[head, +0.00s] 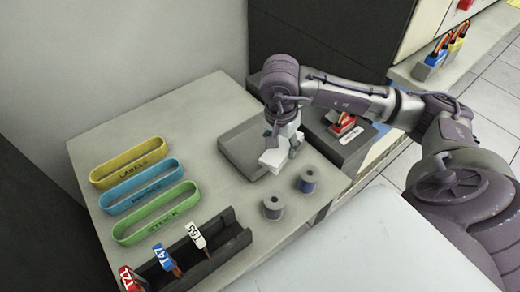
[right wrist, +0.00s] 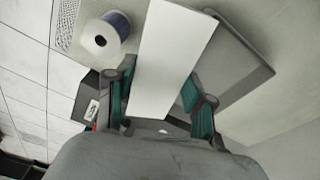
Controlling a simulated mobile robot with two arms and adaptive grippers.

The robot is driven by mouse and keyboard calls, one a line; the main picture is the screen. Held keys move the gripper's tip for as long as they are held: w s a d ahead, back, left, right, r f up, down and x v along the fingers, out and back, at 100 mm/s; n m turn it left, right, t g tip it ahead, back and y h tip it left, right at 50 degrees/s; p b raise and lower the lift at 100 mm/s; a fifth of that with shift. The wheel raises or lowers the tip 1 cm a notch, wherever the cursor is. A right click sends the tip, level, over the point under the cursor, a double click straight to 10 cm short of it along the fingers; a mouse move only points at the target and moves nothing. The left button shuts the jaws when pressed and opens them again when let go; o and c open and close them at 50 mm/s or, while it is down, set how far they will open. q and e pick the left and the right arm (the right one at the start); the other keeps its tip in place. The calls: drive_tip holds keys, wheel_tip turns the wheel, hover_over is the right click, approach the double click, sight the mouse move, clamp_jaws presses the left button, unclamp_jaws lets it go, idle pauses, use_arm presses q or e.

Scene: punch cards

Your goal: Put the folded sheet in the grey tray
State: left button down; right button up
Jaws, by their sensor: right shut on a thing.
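The folded sheet (head: 271,160) is white and narrow, held between the fingers of my right gripper (head: 289,146). In the right wrist view the folded sheet (right wrist: 168,55) runs lengthwise between the two fingers of the right gripper (right wrist: 160,92). The grey tray (head: 238,134) lies on the table, left of and behind the sheet in the head view. The grey tray (right wrist: 243,72) also shows right of the sheet in the right wrist view. The sheet overlaps the tray's near edge in the picture; its height above the table is unclear. My left gripper is not in view.
Two spools (head: 273,207) (head: 307,180) stand in front of the tray. Yellow (head: 128,163), blue (head: 141,186) and green (head: 155,213) oval holders lie at left. A black rack (head: 218,243) with tagged items runs along the front. A dark box (head: 345,150) stands at right.

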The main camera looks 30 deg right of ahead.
drive_tip(key=shift+w+d+m+b, duration=0.1)
drive_tip(key=shift+d+m+b, duration=0.25)
drive_tip(key=shift+d+m, duration=0.4)
drive_tip(key=shift+d+r+m, duration=0.1)
drive_tip(key=shift+r+m, duration=0.2)
drive_tip(key=shift+m, duration=0.15)
drive_tip(key=w+f, duration=0.2)
drive_tip(key=w, duration=0.2)
drive_tip(key=p, duration=0.2)
hover_over(261, 146)
wheel_tip(261, 146, down, 4)
drive_tip(key=shift+f, duration=0.15)
wheel_tip(261, 146, down, 4)
drive_tip(key=shift+r, duration=0.2)
drive_tip(key=shift+f, duration=0.25)
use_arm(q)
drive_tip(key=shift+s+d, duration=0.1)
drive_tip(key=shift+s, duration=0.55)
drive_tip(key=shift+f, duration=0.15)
use_arm(e)
drive_tip(key=shift+f, duration=0.1)
